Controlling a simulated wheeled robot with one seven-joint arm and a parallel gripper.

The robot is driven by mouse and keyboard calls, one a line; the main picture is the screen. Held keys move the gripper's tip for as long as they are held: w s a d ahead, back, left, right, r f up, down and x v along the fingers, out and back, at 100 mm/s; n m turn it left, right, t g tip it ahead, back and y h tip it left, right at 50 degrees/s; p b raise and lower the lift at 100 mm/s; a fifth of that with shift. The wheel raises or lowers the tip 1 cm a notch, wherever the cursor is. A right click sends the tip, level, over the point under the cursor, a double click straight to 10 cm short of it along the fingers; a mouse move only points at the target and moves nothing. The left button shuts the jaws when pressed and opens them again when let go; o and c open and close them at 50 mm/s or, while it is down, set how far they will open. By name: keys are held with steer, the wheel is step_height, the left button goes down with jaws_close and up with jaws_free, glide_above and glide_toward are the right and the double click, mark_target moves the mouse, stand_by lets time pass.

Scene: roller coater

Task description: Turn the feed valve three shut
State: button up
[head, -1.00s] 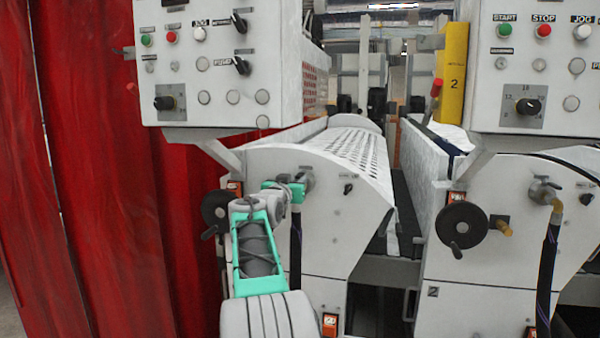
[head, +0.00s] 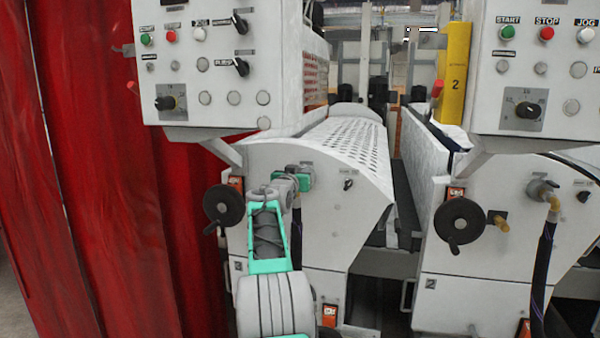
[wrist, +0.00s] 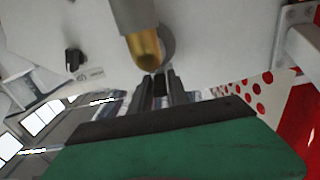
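My gripper (head: 303,181) is at the side panel of the left machine, at the feed valve. In the head view my wrist and gripper cover most of that valve. In the wrist view a grey valve body with a brass end (wrist: 146,48) stands out from the white panel, just in front of my fingertips (wrist: 160,84). The two fingers are slightly apart, with a small dark piece between them. I cannot tell whether this is the valve's handle or whether the fingers grip it.
A black handwheel (head: 223,203) is left of my gripper and a small black knob (head: 348,184) is right of it. The right machine carries another valve (head: 543,190) with a hose. Control boxes (head: 205,113) overhang above. A red curtain (head: 110,180) hangs at left.

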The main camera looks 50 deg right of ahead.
jaws_close()
stand_by(1.0)
